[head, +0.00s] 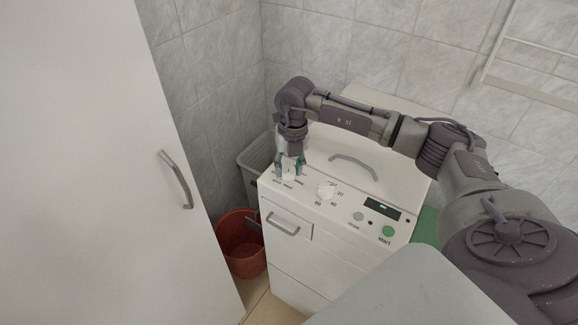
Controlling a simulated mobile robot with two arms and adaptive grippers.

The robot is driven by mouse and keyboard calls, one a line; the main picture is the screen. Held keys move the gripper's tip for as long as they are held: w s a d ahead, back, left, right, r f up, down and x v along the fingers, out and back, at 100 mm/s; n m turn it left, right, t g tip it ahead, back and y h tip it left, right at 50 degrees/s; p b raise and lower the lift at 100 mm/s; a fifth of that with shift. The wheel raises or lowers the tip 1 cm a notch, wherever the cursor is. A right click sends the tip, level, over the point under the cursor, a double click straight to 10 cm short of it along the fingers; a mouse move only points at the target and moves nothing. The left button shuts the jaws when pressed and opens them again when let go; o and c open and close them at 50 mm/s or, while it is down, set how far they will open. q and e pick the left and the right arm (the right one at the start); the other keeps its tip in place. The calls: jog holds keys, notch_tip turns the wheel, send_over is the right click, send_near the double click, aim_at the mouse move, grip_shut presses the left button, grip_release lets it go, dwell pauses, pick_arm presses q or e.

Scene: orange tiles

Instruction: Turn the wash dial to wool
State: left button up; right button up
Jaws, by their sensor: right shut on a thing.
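The wash dial (289,176) is a white knob at the left end of the white washing machine's (290,260) control panel. My right gripper (289,167) points down over it and is shut on it, with one finger on each side. The small labels around the dial are too small to read, so which setting it points to cannot be told. A second white dial (326,192), marked with numbers such as 30, 40 and 60, sits to its right. My left gripper is not in view.
A grey button (358,216), a dark display (382,209) and a green start button (388,231) are further right on the panel. A red bucket (241,255) and a pale basket (254,163) stand left of the machine. A white cabinet door (90,170) fills the left side.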

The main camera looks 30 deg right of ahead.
aim_at(293, 169)
dwell(0.4)
jog(key=o, duration=1.1)
jog(key=shift+o, duration=0.2)
jog(key=shift+r, duration=0.25)
notch_tip(293, 169, up, 12)
jog(key=shift+s+d+f, duration=0.2)
jog(key=shift+d, duration=0.25)
jog(key=shift+f, duration=0.1)
